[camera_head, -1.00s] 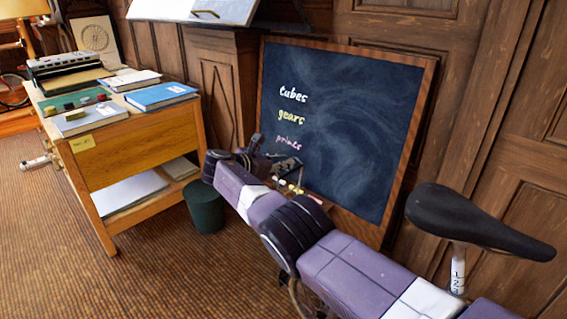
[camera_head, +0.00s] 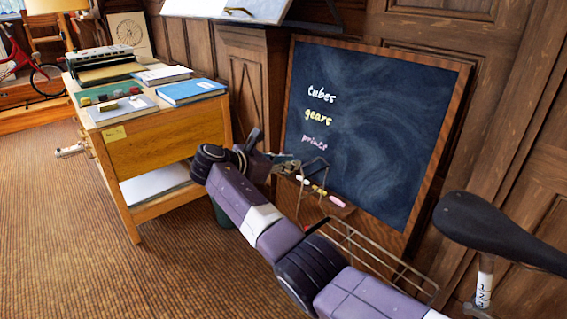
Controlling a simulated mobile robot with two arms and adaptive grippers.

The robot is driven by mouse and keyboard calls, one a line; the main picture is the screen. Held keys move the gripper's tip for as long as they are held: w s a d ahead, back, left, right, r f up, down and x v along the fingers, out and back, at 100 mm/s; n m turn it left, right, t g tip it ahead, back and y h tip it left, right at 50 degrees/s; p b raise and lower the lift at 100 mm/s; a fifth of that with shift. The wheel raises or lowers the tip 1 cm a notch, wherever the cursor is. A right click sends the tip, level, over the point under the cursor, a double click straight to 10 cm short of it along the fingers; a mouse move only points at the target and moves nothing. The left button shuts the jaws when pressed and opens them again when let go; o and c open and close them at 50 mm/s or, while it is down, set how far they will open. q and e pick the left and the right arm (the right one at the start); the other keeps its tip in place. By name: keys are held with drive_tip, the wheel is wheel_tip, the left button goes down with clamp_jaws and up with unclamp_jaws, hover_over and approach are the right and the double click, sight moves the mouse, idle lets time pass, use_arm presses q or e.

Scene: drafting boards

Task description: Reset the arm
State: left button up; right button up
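My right arm comes in from the lower right and reaches toward the chalkboard's lower left. My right gripper (camera_head: 302,167) is at its far end, in front of the board's lower left edge. Its fingers are small and partly hidden by the wrist, so I cannot tell whether they are open or shut. No held object is clear. My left arm and gripper are not in view.
A framed chalkboard (camera_head: 375,125) leans on the panelled wall, with chalk pieces (camera_head: 337,201) at its foot. A wire rack (camera_head: 375,250) stands behind my arm. A black bicycle saddle (camera_head: 495,232) is at right. A wooden desk (camera_head: 170,150) stands left. Carpet (camera_head: 60,220) is clear at lower left.

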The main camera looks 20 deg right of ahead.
drive_tip(key=shift+v, duration=1)
